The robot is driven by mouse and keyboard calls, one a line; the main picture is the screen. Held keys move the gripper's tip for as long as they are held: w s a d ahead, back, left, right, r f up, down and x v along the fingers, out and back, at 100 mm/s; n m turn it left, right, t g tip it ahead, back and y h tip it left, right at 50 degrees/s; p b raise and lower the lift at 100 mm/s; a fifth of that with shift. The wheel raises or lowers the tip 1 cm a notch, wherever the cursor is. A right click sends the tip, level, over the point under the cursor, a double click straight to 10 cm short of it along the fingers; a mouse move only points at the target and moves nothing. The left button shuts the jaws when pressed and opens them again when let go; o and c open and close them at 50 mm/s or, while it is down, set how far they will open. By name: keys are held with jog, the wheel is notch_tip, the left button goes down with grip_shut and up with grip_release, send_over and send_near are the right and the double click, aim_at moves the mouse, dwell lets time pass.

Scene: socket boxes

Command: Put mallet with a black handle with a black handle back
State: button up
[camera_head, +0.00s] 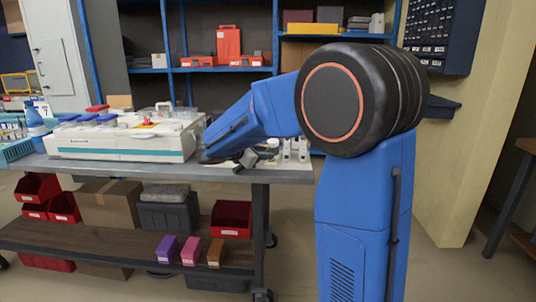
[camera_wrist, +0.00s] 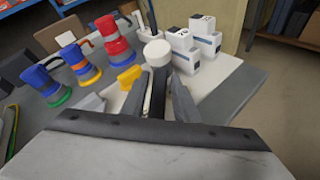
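The mallet shows in the wrist view as a round whitish head (camera_wrist: 157,53) with a dark handle (camera_wrist: 158,92) running from it back toward my gripper. My gripper (camera_wrist: 159,82) has its two grey fingers on either side of this handle, and the head lies just beyond the fingertips. A thin pale strip shows beside the handle. I cannot tell whether the fingers touch the handle. In the head view my gripper (camera_head: 246,158) is low over the right end of the grey workbench (camera_head: 285,173), and the mallet cannot be made out there.
In the wrist view, stacked coloured cups (camera_wrist: 112,38), a yellow block (camera_wrist: 129,75) and white boxes (camera_wrist: 205,38) stand close beyond my gripper. In the head view a white lab device (camera_head: 125,140) fills the bench's left. Red bins (camera_head: 231,218) and boxes sit on the lower shelf.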

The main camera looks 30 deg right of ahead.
jog(key=shift+c, duration=0.7)
grip_shut()
